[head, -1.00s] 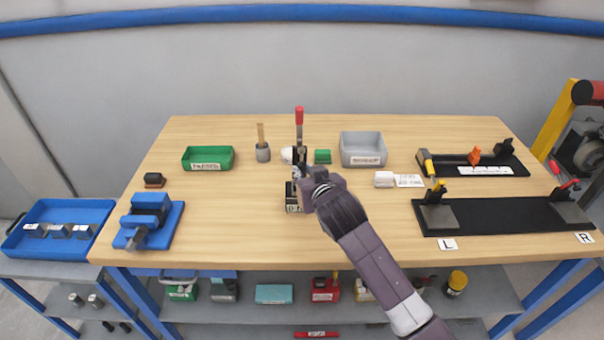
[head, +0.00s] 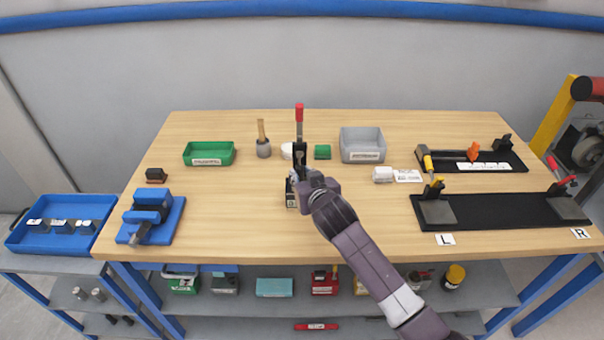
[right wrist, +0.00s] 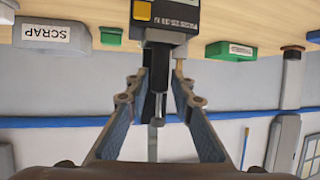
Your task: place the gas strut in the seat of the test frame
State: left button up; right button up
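A small black test frame (head: 290,195) with a tall red-handled lever (head: 299,115) stands mid-table in the head view. In the right wrist view its dark body (right wrist: 168,35) is upside down, with a yellow label and a display. A black cylinder with a thin grey rod, which looks like the gas strut (right wrist: 158,75), runs from this body between my right fingers. I cannot tell whether it is fully seated. My right gripper (right wrist: 161,75) appears open around it, with a narrow gap showing on the right side. It also shows in the head view (head: 302,180). My left gripper is not in view.
A green bin (head: 208,160) and a grey scrap bin (head: 363,157) stand farther back. A blue vise (head: 150,217) sits at left. Black fixture plates (head: 500,210) with clamps fill the right side. The table front between vise and plates is mostly clear.

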jog(key=shift+o, duration=1)
jog(key=shift+r, duration=0.1)
jog(key=shift+r, duration=0.2)
jog(key=shift+s+d+r, duration=0.1)
jog(key=shift+s+d, duration=0.05)
jog(key=shift+s, duration=0.45)
jog(key=b+v, duration=0.1)
jog(key=v, duration=0.9)
jog(key=shift+s+r, duration=0.15)
jog(key=shift+s, duration=0.2)
jog(key=shift+d, duration=0.15)
